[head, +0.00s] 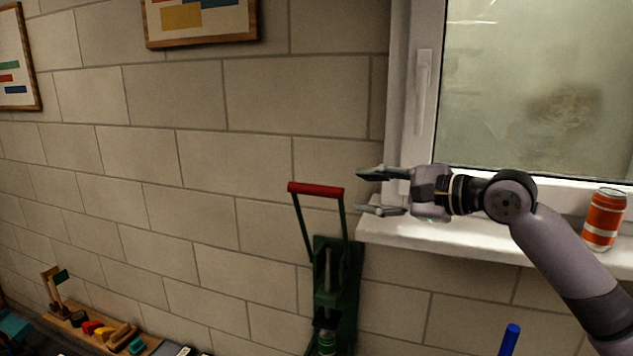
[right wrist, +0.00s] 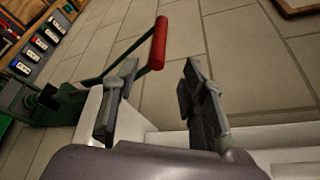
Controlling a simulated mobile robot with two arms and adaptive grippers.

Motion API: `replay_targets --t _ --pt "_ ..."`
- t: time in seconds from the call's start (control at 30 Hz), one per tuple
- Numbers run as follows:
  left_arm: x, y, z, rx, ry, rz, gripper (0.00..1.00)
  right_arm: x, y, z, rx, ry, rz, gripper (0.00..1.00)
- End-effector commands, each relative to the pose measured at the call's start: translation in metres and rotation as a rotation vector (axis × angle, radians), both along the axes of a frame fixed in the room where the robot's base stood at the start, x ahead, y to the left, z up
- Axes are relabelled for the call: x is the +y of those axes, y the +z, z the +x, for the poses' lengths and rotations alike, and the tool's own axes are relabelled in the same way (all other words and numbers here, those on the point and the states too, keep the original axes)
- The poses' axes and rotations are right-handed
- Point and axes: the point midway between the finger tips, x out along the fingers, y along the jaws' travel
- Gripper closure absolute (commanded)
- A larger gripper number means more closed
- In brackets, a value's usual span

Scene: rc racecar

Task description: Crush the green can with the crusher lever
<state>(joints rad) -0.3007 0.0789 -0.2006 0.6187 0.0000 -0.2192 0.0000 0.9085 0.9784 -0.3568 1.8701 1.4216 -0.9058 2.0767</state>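The green can crusher (head: 335,285) is mounted against the brick wall at the lower middle of the head view. Its lever stands raised, with a red handle (head: 316,189) across the top. The green can (head: 326,341) sits low in the crusher, cut by the bottom edge of the picture. My right gripper (head: 370,192) is open and empty, just right of the red handle and apart from it. In the right wrist view the red handle (right wrist: 159,43) shows beyond and between the open fingers (right wrist: 160,88). My left gripper is not in view.
A white window sill (head: 450,240) lies under my right arm, with an orange can (head: 604,219) on it at the right. A window handle (head: 423,75) is above my gripper. A wooden board (head: 85,330) with small coloured items is at lower left. A blue rod (head: 509,340) stands at lower right.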

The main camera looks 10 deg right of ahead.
Motion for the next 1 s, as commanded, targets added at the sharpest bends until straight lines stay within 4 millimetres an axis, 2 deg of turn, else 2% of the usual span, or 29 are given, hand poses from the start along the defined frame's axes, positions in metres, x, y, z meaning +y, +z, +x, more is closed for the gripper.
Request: replay_targets --t 0.03,0.3,0.5,0.7,1.0 --pt "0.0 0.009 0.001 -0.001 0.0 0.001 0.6 0.01 0.003 0.009 0.0 0.006 0.003 0.6" --pt "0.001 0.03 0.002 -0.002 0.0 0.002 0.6 0.044 -0.01 0.055 0.0 0.004 0.0 0.6" --pt "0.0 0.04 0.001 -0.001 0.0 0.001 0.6 0.063 -0.018 0.082 -0.001 0.002 0.0 0.6" --pt "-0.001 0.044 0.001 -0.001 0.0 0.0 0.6 0.072 -0.024 0.095 -0.002 0.001 -0.002 0.6" --pt "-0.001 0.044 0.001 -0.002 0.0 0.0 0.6 0.074 -0.026 0.096 -0.002 0.001 -0.003 0.6"
